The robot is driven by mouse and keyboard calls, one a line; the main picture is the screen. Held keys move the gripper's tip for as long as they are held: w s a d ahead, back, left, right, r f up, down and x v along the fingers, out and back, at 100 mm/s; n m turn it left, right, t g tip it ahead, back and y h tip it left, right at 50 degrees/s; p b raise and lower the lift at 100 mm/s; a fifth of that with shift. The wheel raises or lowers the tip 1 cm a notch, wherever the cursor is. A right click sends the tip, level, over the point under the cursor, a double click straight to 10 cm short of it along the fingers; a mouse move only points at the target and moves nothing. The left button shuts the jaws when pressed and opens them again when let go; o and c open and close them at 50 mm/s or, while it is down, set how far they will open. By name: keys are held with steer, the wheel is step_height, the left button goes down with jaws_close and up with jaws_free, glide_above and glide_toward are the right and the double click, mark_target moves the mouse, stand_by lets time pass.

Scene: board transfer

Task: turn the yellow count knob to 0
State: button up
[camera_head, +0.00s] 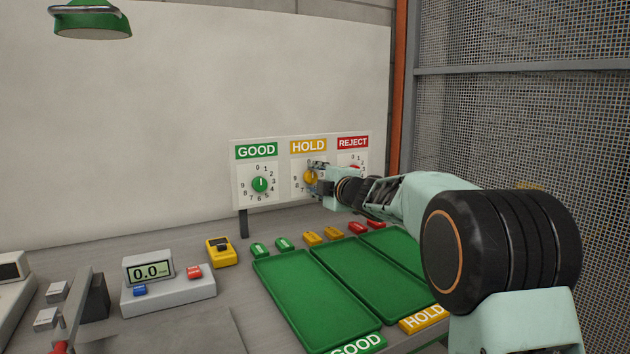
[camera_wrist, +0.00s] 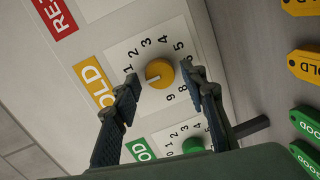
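The yellow count knob (camera_wrist: 160,72) sits on the dial under the HOLD label (camera_wrist: 95,80). Its white pointer mark aims to the lower left in the wrist view, toward the left finger. That finger hides the numbers there; 1 to 5 show above the knob. My gripper (camera_wrist: 161,82) is open, with one finger on each side of the knob in the picture and visible gaps to both. I cannot tell how far the fingertips are from the panel. In the head view the knob (camera_head: 310,177) is partly behind my gripper (camera_head: 318,170).
The green GOOD knob (camera_head: 260,184) is left of the HOLD dial, and the REJECT label (camera_head: 353,142) is right, its dial partly covered by my arm. Green trays (camera_head: 310,305) and colored tags (camera_head: 311,239) lie below the panel.

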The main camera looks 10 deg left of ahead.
steer(key=shift+s, duration=0.1)
steer(key=v, duration=1.2)
